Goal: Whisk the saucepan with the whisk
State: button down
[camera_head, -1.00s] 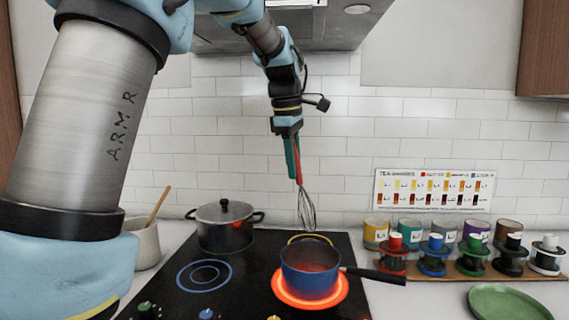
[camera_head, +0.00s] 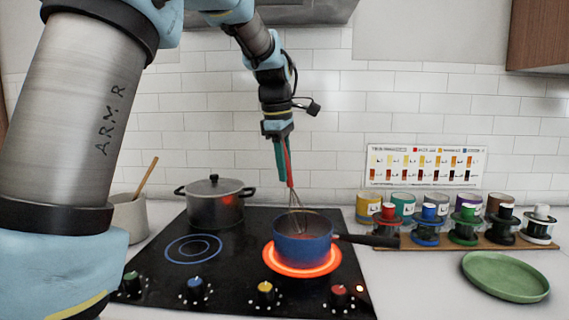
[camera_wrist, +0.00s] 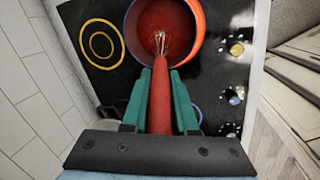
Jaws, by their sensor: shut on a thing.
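My gripper (camera_head: 284,160) points down over the stove, its green fingers shut on the red handle of the whisk (camera_head: 297,212). In the wrist view my gripper (camera_wrist: 161,85) grips the red handle, and the wire end of the whisk (camera_wrist: 160,42) is over the inside of the saucepan. The blue saucepan (camera_head: 303,249) stands on a glowing red burner, its dark handle pointing right. Reddish contents show inside the saucepan (camera_wrist: 184,25) in the wrist view. The wire tip is below the pan's rim in the head view; I cannot tell whether it touches the bottom.
A lidded grey pot (camera_head: 215,205) stands at the back left of the black stove (camera_head: 230,255). A pale crock (camera_head: 128,215) with a wooden utensil is further left. Several cups and colored jars stand at the right, near a green plate (camera_head: 505,276). A tiled wall is behind.

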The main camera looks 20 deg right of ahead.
jog(key=shift+f+b, duration=1.1)
jog(key=shift+f, duration=1.25)
